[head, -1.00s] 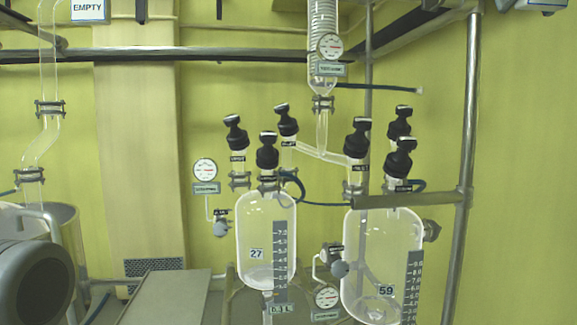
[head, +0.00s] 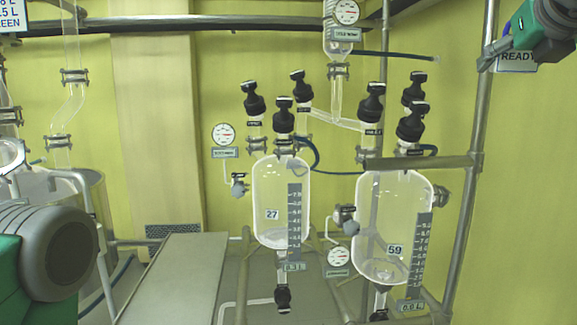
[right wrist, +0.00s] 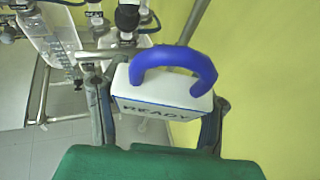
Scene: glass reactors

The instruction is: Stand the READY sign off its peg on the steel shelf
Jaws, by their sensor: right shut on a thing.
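The READY sign (head: 517,60) is at the upper right of the head view, partly hidden by my right gripper (head: 496,53). In the right wrist view the sign (right wrist: 165,101) is a white block with blue edges and a blue curved handle on top. The fingers of my right gripper (right wrist: 157,108) stand on both sides of the block, shut on it. No peg shows at the sign. A flat grey surface (head: 178,275), possibly the steel shelf, lies at the lower left of centre in the head view. My left gripper is not in view.
Two glass reactors marked 27 (head: 272,190) and 59 (head: 385,230) stand right of the flat surface, with black-capped necks. A steel post (head: 472,190) stands between them and the sign. The flat surface looks bare.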

